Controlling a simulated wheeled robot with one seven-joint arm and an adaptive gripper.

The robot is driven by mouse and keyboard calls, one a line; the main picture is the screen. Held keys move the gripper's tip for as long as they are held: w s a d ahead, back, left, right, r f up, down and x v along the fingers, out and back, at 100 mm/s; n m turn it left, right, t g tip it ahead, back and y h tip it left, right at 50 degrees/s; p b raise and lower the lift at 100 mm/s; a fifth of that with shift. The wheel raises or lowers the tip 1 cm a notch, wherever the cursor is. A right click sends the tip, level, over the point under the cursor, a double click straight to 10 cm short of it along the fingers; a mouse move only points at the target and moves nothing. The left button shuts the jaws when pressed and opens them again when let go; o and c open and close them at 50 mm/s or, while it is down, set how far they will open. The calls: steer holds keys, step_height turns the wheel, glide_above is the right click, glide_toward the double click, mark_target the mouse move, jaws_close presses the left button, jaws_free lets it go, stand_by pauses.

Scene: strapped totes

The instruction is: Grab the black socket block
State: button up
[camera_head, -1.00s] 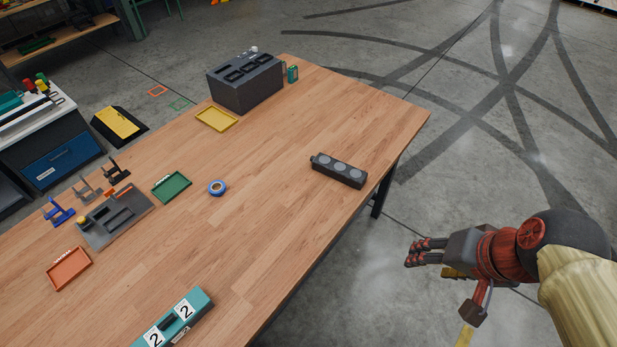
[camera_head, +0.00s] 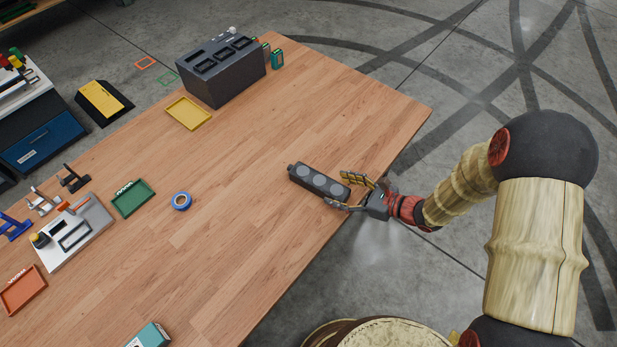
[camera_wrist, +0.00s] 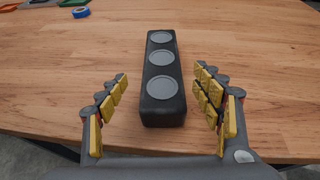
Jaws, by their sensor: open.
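The black socket block (camera_head: 318,182) is a long dark bar with round grey discs on top. It lies on the wooden table near its right edge. In the wrist view the block (camera_wrist: 162,108) points away from me, its near end between my fingers. My gripper (camera_head: 353,193) is open at the block's near right end. In the wrist view my gripper (camera_wrist: 162,82) has a yellow-padded finger on each side of the block, with a visible gap on both sides.
A dark grey box with slots (camera_head: 222,88) stands at the far end of the table. A yellow tray (camera_head: 188,113), a green tray (camera_head: 132,198) and blue tape (camera_head: 181,201) lie to the left. The wood around the block is clear.

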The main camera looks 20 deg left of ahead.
mark_target(327, 184)
steer(key=shift+w+b+x, duration=0.2)
steer(key=shift+b+x, duration=0.55)
steer(key=shift+x, duration=3.25)
steer(key=shift+r, duration=0.2)
steer(key=c, duration=0.3)
steer(key=c, duration=1.3)
